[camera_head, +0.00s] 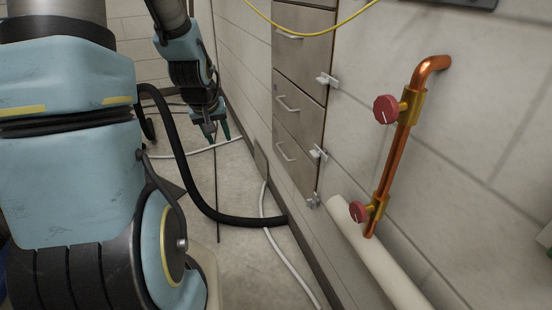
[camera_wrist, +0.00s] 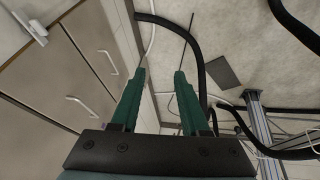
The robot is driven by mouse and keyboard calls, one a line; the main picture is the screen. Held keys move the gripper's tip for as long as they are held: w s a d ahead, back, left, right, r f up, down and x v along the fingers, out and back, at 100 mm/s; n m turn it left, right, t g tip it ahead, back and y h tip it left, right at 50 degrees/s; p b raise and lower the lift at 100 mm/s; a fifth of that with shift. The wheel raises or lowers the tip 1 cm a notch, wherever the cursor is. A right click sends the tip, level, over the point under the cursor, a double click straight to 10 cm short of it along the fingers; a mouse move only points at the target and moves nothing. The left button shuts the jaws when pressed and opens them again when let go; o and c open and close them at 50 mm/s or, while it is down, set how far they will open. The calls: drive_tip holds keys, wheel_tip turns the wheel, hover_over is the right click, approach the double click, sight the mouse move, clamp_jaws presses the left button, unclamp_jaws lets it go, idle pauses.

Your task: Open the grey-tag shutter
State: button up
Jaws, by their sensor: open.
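I cannot make out a shutter with a grey tag in either view. My gripper (camera_head: 214,134) hangs low over the floor, left of the drawer cabinet, in the head view. In the wrist view its two green fingers (camera_wrist: 160,74) are apart, with nothing between them. A small dark grey plate (camera_wrist: 223,72) shows beyond the right finger in the wrist view. I cannot tell what it is.
A drawer cabinet (camera_head: 303,85) with handles and white latches lines the wall. A copper pipe (camera_head: 398,150) with two red knobs and a white pipe (camera_head: 375,255) are at right. A black hose (camera_head: 185,165) and white cables (camera_head: 284,262) cross the floor.

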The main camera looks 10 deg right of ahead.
drive_tip(key=w+d+f+n+t+h+b, duration=0.1)
drive_tip(key=w+d+f+h+b, duration=0.1)
drive_tip(key=w+d+f+b, duration=0.55)
drive_tip(key=w+d+f+n+t+h+b, duration=0.1)
drive_tip(key=w+d+f+t+h+b, duration=0.2)
drive_tip(key=f, duration=0.7)
drive_tip(key=n+t+h+b, duration=0.35)
drive_tip(key=n+b, duration=0.35)
drive_tip(key=b, duration=0.3)
approach(282, 152)
drive_tip(key=f, duration=0.1)
drive_tip(key=shift+t, duration=0.45)
drive_tip(key=b+x, duration=0.2)
drive_tip(key=x, duration=0.8)
drive_tip(key=shift+w+d+f, duration=0.1)
drive_tip(key=shift+d, duration=0.15)
clamp_jaws()
